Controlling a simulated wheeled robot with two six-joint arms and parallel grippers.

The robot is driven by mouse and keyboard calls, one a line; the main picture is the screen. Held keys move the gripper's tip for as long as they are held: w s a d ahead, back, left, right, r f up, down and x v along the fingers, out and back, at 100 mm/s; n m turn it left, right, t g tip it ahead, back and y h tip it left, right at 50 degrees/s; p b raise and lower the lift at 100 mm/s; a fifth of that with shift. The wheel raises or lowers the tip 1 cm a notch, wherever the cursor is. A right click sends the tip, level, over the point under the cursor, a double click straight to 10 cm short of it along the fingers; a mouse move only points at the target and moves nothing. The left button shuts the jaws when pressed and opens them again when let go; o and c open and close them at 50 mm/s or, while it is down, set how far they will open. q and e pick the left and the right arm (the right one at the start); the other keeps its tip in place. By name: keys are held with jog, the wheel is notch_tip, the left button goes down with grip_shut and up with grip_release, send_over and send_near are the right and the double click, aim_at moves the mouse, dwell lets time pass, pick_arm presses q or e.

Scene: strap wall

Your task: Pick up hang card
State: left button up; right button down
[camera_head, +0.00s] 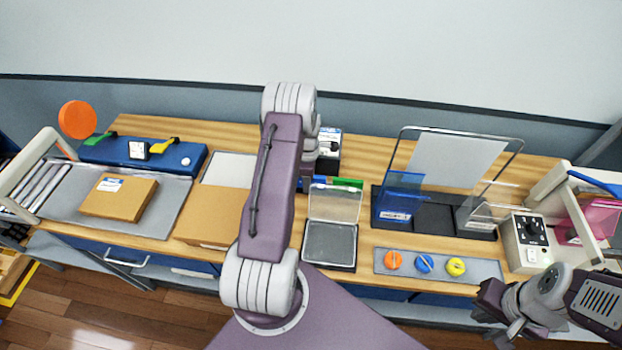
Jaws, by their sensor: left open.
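I cannot single out the hang card with certainty. A pink translucent piece (600,218) hangs at the far right beside a pale frame, partly cut off by the picture edge. A blue translucent card (402,190) stands in a dark holder (434,215) at centre right. My left arm rises through the middle of the view, and its gripper (309,160) is mostly hidden behind the upper arm. It is open, with nothing seen in it. My right gripper (508,308) is low at the right, in front of the bench edge; its finger gap is unclear.
A brown box (118,197) lies on a grey mat at left, before a blue block (170,155). A clear-lidded case (330,245) stands at centre. A strip (440,267) holds orange, blue and yellow knobs. A control box (528,240) stands right. A clear stand (455,155) rises behind.

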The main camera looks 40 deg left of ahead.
pick_arm(q)
jog(key=shift+w, duration=0.1)
jog(key=c, duration=0.7)
grip_shut()
jog(key=shift+r, duration=0.1)
